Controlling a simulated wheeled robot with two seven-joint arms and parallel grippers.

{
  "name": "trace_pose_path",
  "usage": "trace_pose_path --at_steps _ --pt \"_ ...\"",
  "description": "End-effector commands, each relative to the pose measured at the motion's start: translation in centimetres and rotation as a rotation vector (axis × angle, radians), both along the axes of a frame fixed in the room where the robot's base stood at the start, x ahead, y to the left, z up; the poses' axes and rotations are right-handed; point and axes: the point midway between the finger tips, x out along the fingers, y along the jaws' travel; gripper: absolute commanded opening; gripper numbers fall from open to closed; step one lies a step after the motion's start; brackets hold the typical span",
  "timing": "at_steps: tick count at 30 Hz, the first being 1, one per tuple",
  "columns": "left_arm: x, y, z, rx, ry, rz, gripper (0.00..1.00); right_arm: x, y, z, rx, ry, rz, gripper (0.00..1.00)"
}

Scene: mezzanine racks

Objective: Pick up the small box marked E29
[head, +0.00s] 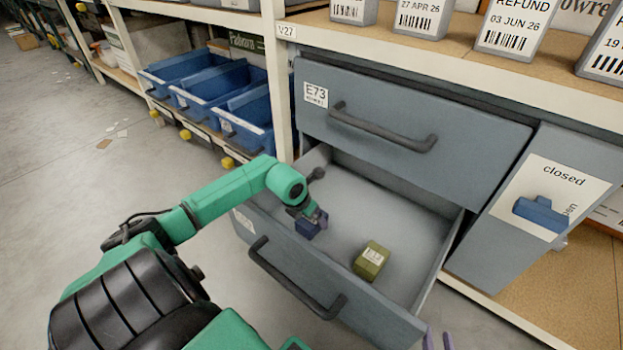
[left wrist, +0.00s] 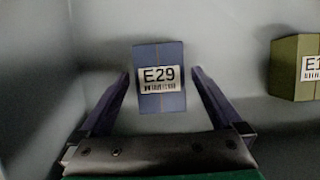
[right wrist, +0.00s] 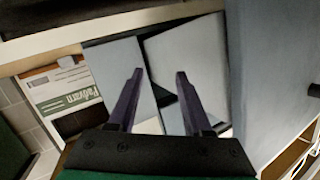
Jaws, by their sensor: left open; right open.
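The small box marked E29 (left wrist: 160,101) is blue-purple with a white label. It lies in the open lower drawer (head: 390,196). My left gripper (left wrist: 160,73) is open, with its fingers on either side of the box and visible gaps to both. In the head view the left gripper (head: 316,217) reaches down into the drawer at the box (head: 307,229), partly covering it. My right gripper (right wrist: 160,73) is open and empty; its finger tips (head: 438,341) show at the bottom edge of the head view.
An olive box (head: 371,260) lies to the right in the same drawer; its label is cut off in the left wrist view (left wrist: 289,68). The drawer marked E73 (head: 400,110) above is shut. Blue bins (head: 215,95) stand on the shelf at left. Open floor lies left.

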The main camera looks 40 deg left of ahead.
Motion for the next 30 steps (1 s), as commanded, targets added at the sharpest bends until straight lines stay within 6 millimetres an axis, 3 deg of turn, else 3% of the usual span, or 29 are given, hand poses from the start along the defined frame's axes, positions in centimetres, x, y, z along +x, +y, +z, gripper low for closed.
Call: trace_pose_path --at_steps 9,18,24,25,30 --pt "-0.2 -0.5 -1.2 0.000 0.001 0.001 1.00 4.3 -0.4 6.3 0.029 -0.206 -0.034 0.50" --pt "-0.2 -0.5 -1.2 0.001 0.001 0.001 1.00 4.8 -0.4 7.2 0.033 -0.232 -0.038 0.50" --pt "-0.2 -0.5 -1.2 0.001 0.001 0.001 0.23 4.7 -0.4 7.2 0.033 -0.232 -0.038 0.50" --pt "-0.2 -0.5 -1.2 0.001 0.001 0.001 0.16 4.8 -0.4 7.2 0.033 -0.232 -0.038 0.50" --pt "-0.2 -0.5 -1.2 0.001 0.001 0.001 0.16 4.7 -0.4 7.3 0.034 -0.232 -0.037 0.50"
